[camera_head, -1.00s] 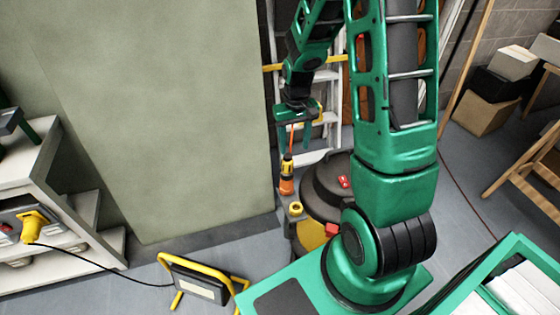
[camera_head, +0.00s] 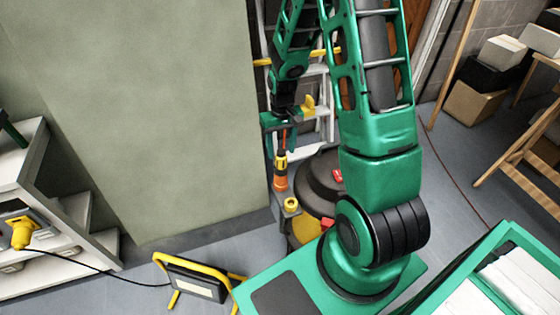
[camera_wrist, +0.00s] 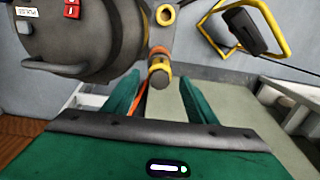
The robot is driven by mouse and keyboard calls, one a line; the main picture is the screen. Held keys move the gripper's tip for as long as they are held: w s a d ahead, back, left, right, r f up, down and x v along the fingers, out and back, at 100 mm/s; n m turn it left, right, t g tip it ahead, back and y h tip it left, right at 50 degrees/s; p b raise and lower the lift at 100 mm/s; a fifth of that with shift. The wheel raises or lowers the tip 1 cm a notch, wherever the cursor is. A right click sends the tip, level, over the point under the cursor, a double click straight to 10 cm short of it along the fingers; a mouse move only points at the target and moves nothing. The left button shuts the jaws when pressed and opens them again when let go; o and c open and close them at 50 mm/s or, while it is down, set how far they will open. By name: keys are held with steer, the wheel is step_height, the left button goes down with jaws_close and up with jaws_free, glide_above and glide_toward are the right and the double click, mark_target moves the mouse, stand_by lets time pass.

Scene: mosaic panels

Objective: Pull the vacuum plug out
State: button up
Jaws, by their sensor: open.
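The yellow and orange plug (camera_head: 281,172) stands upright on a grey bracket (camera_head: 289,206), with an orange cable rising from its top. It also shows in the wrist view (camera_wrist: 159,72), in line with the gap between my fingers. My gripper (camera_head: 281,146) is open, pointing down just above the plug, with the cable between its fingers. In the wrist view, my green fingers (camera_wrist: 160,88) are apart on either side. I cannot tell whether they overlap the plug's top. The vacuum (camera_head: 318,183) has a dark lid with red switches and stands beside the plug; it also shows in the wrist view (camera_wrist: 95,40).
A large green-grey panel (camera_head: 165,110) stands close left of my gripper. A ladder (camera_head: 320,95) is behind. A yellow-framed work lamp (camera_head: 195,280) sits on the floor at front left, its black cable running to a yellow plug (camera_head: 22,232) at the shelf. Boxes (camera_head: 476,102) are at right.

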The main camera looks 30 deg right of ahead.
mark_target(281, 159)
steer(key=shift+f, duration=2.8)
steer(key=shift+c, duration=0.7)
jaws_close()
steer(key=shift+r, duration=3)
steer(key=shift+r, duration=0.1)
steer(key=shift+r, duration=2.85)
